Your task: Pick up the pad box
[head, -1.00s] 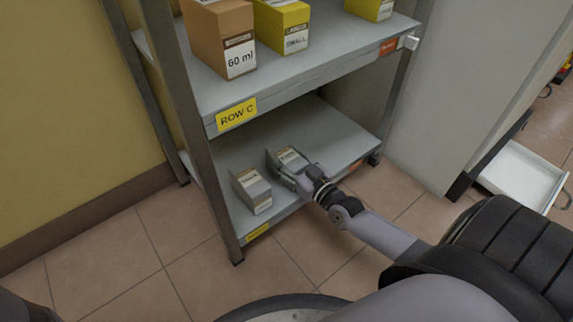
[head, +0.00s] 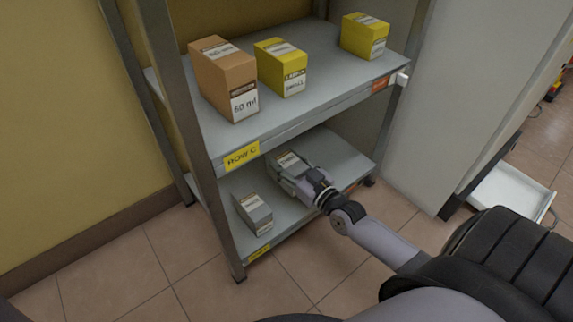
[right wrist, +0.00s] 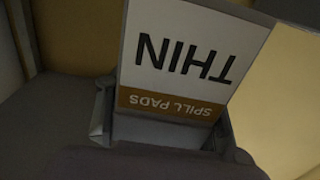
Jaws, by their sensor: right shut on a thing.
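The pad box (head: 287,159) is a grey box with a white label, above the lower shelf of the rack in the head view. In the right wrist view the pad box (right wrist: 190,60) shows a label reading THIN and SPILL PADS, upside down. My right gripper (head: 297,177) is shut on it, with one finger on each side. The box appears raised off the shelf, but its underside is hidden. A second grey box (head: 254,213) stands on the lower shelf to the left, apart from the gripper. My left gripper is not in view.
The upper shelf (head: 290,118), labelled ROW C, lies close above the held box. It carries an orange-brown 60 ml box (head: 222,80) and two yellow boxes (head: 281,68), (head: 364,36). A rack post (head: 205,160) stands to the left. Open floor lies in front.

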